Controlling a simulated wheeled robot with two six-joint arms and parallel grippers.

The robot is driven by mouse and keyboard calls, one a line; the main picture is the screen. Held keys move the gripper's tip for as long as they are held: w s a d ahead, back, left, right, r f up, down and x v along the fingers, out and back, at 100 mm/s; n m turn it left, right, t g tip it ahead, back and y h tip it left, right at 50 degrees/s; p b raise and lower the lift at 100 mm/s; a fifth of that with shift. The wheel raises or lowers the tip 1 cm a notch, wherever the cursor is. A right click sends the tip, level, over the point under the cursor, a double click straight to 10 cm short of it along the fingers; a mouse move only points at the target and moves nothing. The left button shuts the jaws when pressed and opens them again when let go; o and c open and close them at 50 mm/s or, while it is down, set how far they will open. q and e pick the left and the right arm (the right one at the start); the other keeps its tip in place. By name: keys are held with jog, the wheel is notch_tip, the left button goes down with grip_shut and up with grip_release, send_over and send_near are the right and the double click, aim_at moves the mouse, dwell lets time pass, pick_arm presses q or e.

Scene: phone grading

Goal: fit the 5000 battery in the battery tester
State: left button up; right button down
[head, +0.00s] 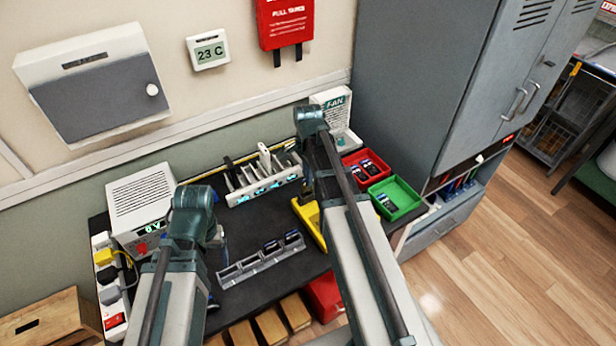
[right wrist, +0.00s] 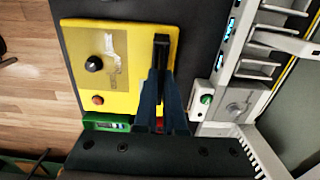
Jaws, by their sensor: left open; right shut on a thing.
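The battery tester appears to be the yellow device (head: 308,222) partly hidden behind my right arm. In the right wrist view its yellow face (right wrist: 78,45) carries a black knob, a red button and a metallic plate. My right gripper (right wrist: 161,75) is shut over the tester's face, with a narrow dark thing (right wrist: 161,45) at its fingertips. This may be the 5000 battery; no label is readable. Whether it touches the tester, I cannot tell. My left gripper (head: 217,240) is open, partly hidden by its own wrist, at the left of the dark table.
A grey slotted rack (head: 248,269) with dark items stands at the table's front. A white rack (head: 235,198) with cyan lights stands behind. Red (head: 352,158) and green (head: 408,189) bins hold dark devices at the right. A white power unit (head: 139,197) stands left.

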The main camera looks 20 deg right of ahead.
aim_at(308, 193)
pick_arm(q)
jog(key=shift+f+b, duration=1.25)
jog(key=shift+f, duration=0.15)
pick_arm(e)
jog(key=shift+f, duration=1.4)
pick_arm(q)
jog(key=shift+f, duration=0.25)
pick_arm(e)
jog(key=shift+f, duration=0.2)
jog(key=c, duration=0.9)
grip_release()
pick_arm(q)
jog(key=shift+r, duration=0.1)
pick_arm(e)
jog(key=shift+r, duration=0.1)
notch_tip(308, 193, up, 14)
jog(key=p, duration=1.3)
pick_arm(q)
notch_tip(308, 193, up, 14)
jog(key=shift+f, duration=0.2)
pick_arm(e)
jog(key=shift+f, duration=0.2)
